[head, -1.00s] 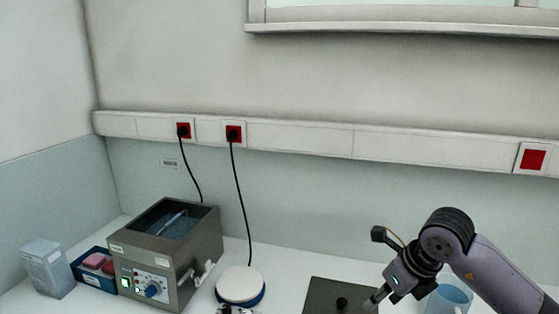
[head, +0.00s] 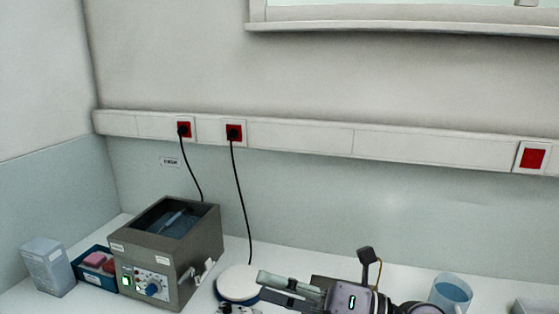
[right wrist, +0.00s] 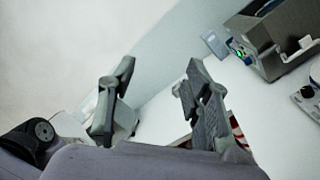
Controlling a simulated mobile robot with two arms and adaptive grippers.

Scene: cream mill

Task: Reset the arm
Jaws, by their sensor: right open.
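My left gripper is in neither view.
A grey water bath (head: 168,250) stands at the left, with a blue box of pink items (head: 97,262) and a pale carton (head: 48,266) beside it. A blue-tinted beaker (head: 452,292) stands at the right. Red sockets (head: 234,132) with black cables line the wall.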

